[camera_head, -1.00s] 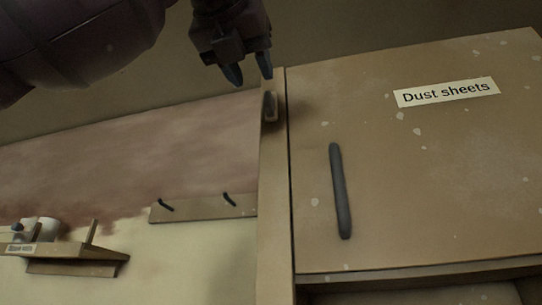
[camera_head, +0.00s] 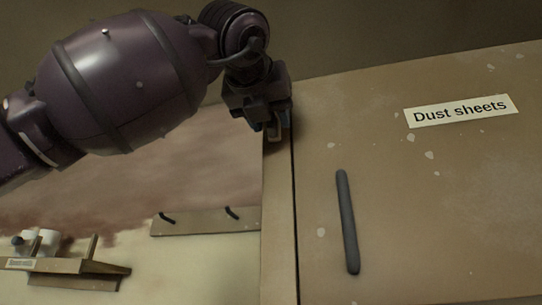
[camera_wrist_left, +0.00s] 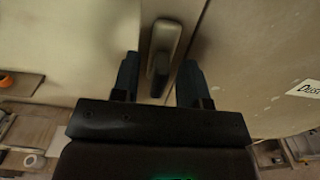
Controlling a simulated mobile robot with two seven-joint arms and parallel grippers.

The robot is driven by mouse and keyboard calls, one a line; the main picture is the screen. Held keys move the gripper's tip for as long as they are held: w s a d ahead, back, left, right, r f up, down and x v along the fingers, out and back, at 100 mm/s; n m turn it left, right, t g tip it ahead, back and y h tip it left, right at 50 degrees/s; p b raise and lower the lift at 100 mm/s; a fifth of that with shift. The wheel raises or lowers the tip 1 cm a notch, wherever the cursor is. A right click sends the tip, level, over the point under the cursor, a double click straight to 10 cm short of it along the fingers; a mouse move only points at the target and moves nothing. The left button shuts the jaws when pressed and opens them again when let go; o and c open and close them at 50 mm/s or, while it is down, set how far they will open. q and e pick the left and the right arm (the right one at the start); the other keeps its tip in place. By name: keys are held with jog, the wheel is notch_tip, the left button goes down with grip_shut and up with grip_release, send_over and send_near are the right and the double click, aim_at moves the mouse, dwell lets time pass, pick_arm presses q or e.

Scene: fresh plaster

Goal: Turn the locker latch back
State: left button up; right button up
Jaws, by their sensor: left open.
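The locker latch (camera_wrist_left: 160,68) is a small grey-brown piece on the narrow frame strip left of the locker door. In the left wrist view it stands between the two fingers of my left gripper (camera_wrist_left: 156,82), which is open, with a finger on each side. In the head view the left gripper (camera_head: 273,128) is at the upper part of the strip and mostly covers the latch. The locker door (camera_head: 430,215) looks closed and carries a "Dust sheets" label (camera_head: 461,111) and a dark vertical handle (camera_head: 347,222). My right gripper is not in view.
A hook rail (camera_head: 205,220) is on the wall left of the locker. A small wooden shelf (camera_head: 75,266) with white items on it is at the lower left. The space in front of the door is clear.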

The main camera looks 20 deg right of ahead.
pick_arm(q)
jog(key=shift+w+d, duration=0.2)
jog(key=shift+w, duration=0.1)
jog(key=c, duration=0.7)
